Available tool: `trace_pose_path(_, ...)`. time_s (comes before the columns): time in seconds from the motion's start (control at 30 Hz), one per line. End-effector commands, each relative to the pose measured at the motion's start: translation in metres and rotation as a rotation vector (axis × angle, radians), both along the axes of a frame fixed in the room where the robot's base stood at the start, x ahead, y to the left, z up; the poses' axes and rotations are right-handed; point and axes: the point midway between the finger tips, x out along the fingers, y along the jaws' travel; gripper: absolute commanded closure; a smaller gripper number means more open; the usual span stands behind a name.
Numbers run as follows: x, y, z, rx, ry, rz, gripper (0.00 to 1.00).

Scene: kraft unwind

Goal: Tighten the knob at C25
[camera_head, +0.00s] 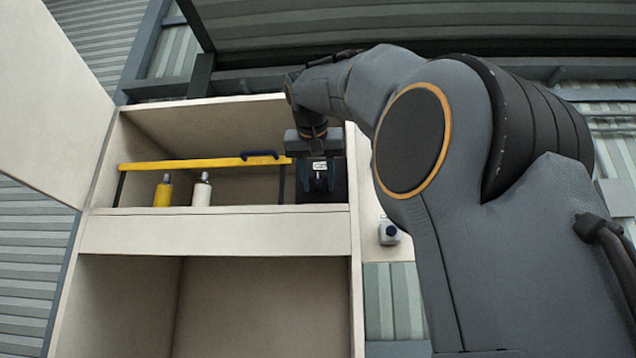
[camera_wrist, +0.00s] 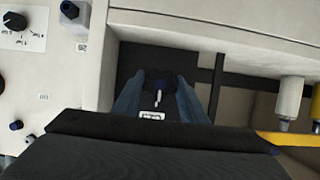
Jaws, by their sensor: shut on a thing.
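My gripper (camera_head: 318,180) is inside the upper right corner of the open cabinet, in front of a dark panel (camera_head: 340,183). In the wrist view its two blue-grey fingers (camera_wrist: 160,98) stand on both sides of a dark knob (camera_wrist: 161,82) with a white pointer mark, and they are shut on it. In the head view the fingers and wrist hide most of the knob.
A yellow bottle (camera_head: 163,192) and a white bottle (camera_head: 202,191) stand on the shelf. The cabinet door (camera_head: 50,100) is open at left. Other controls, including a black dial (camera_wrist: 14,21), sit outside the cabinet wall.

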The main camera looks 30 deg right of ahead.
Motion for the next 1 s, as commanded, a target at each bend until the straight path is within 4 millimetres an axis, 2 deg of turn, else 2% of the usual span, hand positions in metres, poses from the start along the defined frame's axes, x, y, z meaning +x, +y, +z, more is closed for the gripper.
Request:
trace_pose_path(0.4, -0.002, 0.000, 0.001, 0.006, -0.005, 0.000, 0.84)
trace_pose_path(0.43, -0.002, 0.000, 0.001, 0.006, -0.005, 0.000, 0.58)
trace_pose_path(0.53, -0.002, 0.000, 0.001, 0.006, -0.005, 0.000, 0.43)
trace_pose_path(0.83, -0.002, 0.001, 0.001, 0.004, -0.005, 0.000, 0.43)
trace_pose_path(1.0, -0.014, 0.010, 0.008, 0.004, -0.008, 0.002, 0.43)
